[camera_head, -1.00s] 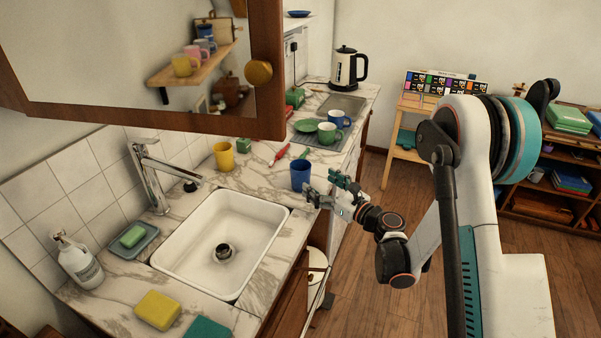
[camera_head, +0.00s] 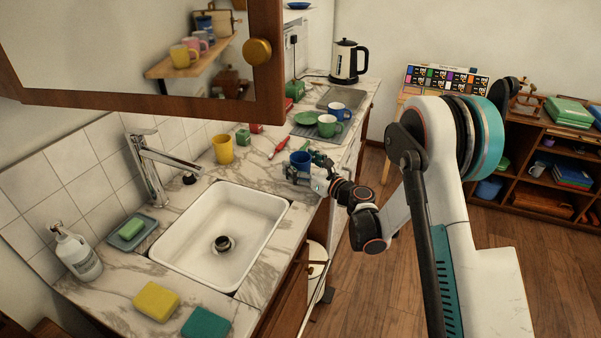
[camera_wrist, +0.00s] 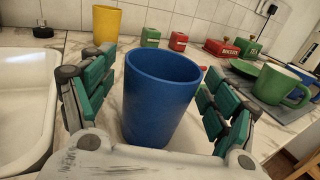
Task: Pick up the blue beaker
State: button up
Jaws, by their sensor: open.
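The blue beaker (camera_head: 300,160) stands upright on the marble counter, to the right of the sink. In the wrist view the beaker (camera_wrist: 158,98) fills the middle, between the two green-padded fingers of my gripper (camera_wrist: 155,108). The fingers are open, one on each side, with a visible gap on the right; whether the left one touches is hard to tell. In the head view my gripper (camera_head: 307,168) is at the beaker and hides its lower part.
The white sink (camera_head: 175,255) is left of the beaker. A yellow cup (camera_head: 223,149) stands behind it. A green mug (camera_head: 328,126), a blue mug (camera_head: 340,111) and a green plate (camera_head: 306,118) are further back. A mirrored cabinet door (camera_head: 140,110) hangs above.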

jog(key=c, duration=1.2)
